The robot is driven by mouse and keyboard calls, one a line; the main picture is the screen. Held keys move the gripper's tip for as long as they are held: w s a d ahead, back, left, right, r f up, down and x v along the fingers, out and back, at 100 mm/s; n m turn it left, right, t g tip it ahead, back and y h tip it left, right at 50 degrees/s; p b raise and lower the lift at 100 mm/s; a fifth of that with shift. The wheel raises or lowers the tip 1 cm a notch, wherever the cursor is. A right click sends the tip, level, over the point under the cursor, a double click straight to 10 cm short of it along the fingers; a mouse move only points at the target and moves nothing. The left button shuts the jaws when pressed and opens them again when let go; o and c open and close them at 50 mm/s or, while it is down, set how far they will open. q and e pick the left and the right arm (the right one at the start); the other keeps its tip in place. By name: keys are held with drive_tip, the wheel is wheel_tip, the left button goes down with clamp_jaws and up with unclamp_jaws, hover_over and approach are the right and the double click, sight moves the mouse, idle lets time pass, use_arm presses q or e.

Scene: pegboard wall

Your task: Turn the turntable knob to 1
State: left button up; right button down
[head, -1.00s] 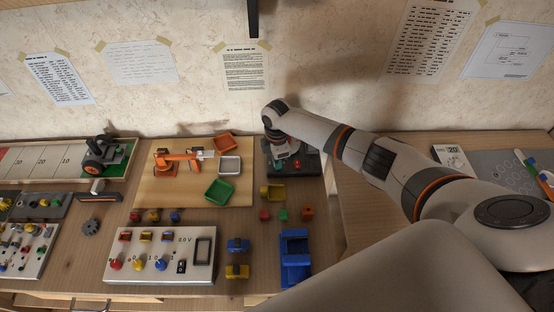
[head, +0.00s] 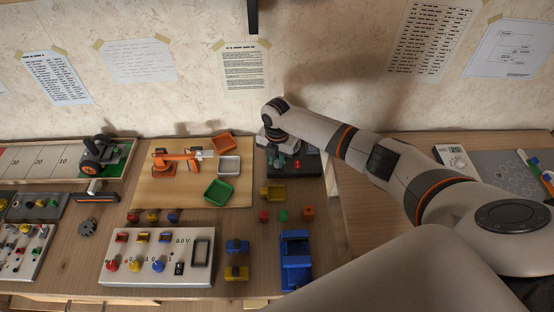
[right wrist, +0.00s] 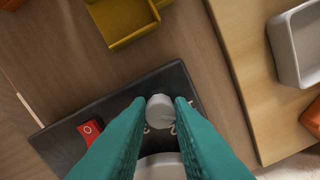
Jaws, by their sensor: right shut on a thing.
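The turntable unit is a dark flat box (head: 311,164) at the back of the bench in the head view. My right gripper (head: 279,150) is over its left part, and my wrist hides much of it. In the right wrist view the two teal fingers of my right gripper (right wrist: 161,106) are shut on a small white knob (right wrist: 159,112) near the edge of the dark panel (right wrist: 65,142). The fingers hide most of the markings by the knob. Part of a round white disc (right wrist: 159,167) shows between the fingers. My left gripper is in neither view.
A red switch (right wrist: 90,130) is on the panel beside the fingers. A yellow bin (head: 272,193) stands in front of the box. A wooden board (head: 165,188) with an orange arm model and several trays lies to the left. Small coloured blocks (head: 283,214) sit in front.

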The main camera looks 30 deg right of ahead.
sight(277, 162)
drive_tip(key=shift+n, duration=0.6)
drive_tip(key=c, duration=1.3)
unclamp_jaws()
wheel_tip(277, 162, up, 12)
drive_tip(key=b, duration=0.1)
drive_tip(key=shift+b, duration=0.35)
